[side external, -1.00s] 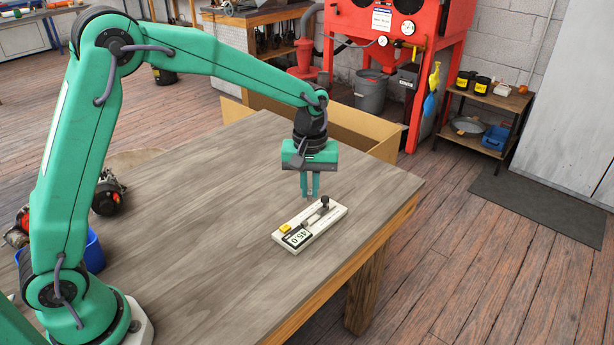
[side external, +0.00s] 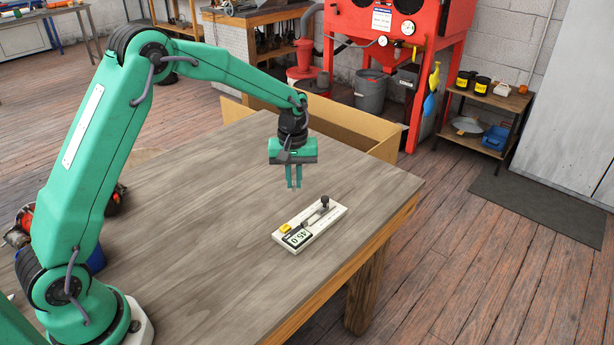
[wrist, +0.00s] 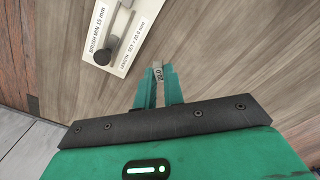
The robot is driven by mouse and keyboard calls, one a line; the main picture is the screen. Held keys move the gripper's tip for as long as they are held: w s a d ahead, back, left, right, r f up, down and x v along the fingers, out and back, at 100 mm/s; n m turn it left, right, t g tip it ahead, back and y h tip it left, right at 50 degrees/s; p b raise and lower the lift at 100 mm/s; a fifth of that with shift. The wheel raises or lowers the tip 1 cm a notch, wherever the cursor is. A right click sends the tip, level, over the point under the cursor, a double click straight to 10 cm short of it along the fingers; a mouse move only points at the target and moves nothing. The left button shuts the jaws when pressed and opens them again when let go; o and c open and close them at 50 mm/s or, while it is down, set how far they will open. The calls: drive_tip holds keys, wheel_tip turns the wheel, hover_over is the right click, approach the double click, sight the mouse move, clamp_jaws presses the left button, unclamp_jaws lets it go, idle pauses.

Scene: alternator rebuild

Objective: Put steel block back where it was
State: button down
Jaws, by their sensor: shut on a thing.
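My gripper (side external: 294,186) hangs over the wooden table, fingers down, to the upper left of the gauge and apart from it. In the wrist view its fingertips are closed on the small steel block (wrist: 158,75), a grey piece with dark marking. The block is too small to make out clearly in the side view. The white brush-length gauge (side external: 329,222) lies on the table with a digital display, a yellow button and a black knob. Part of its labelled plate (wrist: 127,48) shows in the wrist view.
The wooden table (side external: 200,215) is clear around the gripper and to its left. A cardboard box (side external: 352,130) stands at the table's far edge. Red and dark machine parts (side external: 20,228) and a blue container (side external: 96,260) are partly hidden behind my arm.

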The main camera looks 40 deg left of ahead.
sight(290, 200)
drive_tip(key=a, duration=0.1)
drive_tip(key=w+a+f, duration=0.2)
drive_tip(key=shift+a+f, duration=0.25)
drive_tip(key=shift+a, duration=0.15)
drive_tip(key=shift+s+f, duration=0.1)
drive_tip(key=shift+f, duration=1.9)
drive_tip(key=shift+f, duration=0.1)
drive_tip(key=c, duration=1.5)
unclamp_jaws()
wheel_tip(290, 200, up, 12)
